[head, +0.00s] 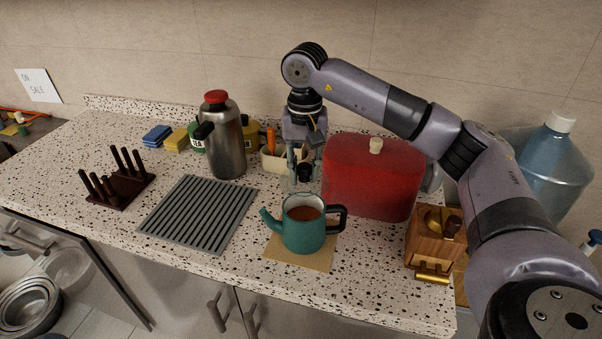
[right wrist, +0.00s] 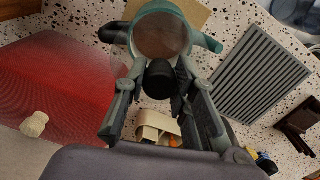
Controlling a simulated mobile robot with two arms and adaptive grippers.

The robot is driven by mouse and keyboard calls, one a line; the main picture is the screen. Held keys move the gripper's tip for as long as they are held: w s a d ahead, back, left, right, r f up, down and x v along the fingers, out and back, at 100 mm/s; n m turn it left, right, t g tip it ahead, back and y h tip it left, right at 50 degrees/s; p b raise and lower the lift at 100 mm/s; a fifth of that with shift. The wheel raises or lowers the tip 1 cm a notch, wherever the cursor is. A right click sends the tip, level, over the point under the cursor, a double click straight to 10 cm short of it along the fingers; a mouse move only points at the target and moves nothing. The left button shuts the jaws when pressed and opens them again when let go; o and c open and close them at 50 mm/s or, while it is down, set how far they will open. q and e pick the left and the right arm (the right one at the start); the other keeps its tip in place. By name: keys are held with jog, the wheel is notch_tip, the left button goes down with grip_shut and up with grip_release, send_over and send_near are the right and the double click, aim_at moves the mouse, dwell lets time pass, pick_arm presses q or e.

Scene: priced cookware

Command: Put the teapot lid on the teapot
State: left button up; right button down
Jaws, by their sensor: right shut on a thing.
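The teal teapot (head: 303,236) stands upright on a tan square mat (head: 318,259), uncovered, with brown liquid inside. Its spout points left and its dark handle right. My right gripper (head: 304,172) is behind the teapot in the head view, pointing down. It is shut on the black knob of the teapot lid (right wrist: 160,80). The lid's disc looks see-through, and its edge is hard to make out. In the right wrist view the teapot (right wrist: 174,10) lies beyond the held knob, apart from the fingertips as far as I can tell. My left gripper is not in view.
A red bread box (head: 370,180) stands right of the gripper, close to it. A steel flask (head: 226,145) and a cream holder (head: 270,161) stand behind left. A grey slatted rack (head: 200,215) lies left of the teapot. A wooden box (head: 430,245) stands to the right.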

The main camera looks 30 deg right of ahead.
aim_at(304, 185)
jog(key=shift+f, duration=0.15)
jog(key=shift+f+b, duration=1.75)
jog(key=shift+f, duration=0.5)
jog(key=shift+f, duration=0.15)
jog(key=shift+f+b, duration=0.75)
jog(key=shift+f, duration=0.05)
jog(key=shift+f, duration=0.25)
jog(key=shift+f+b, duration=0.1)
jog(key=shift+b, duration=0.2)
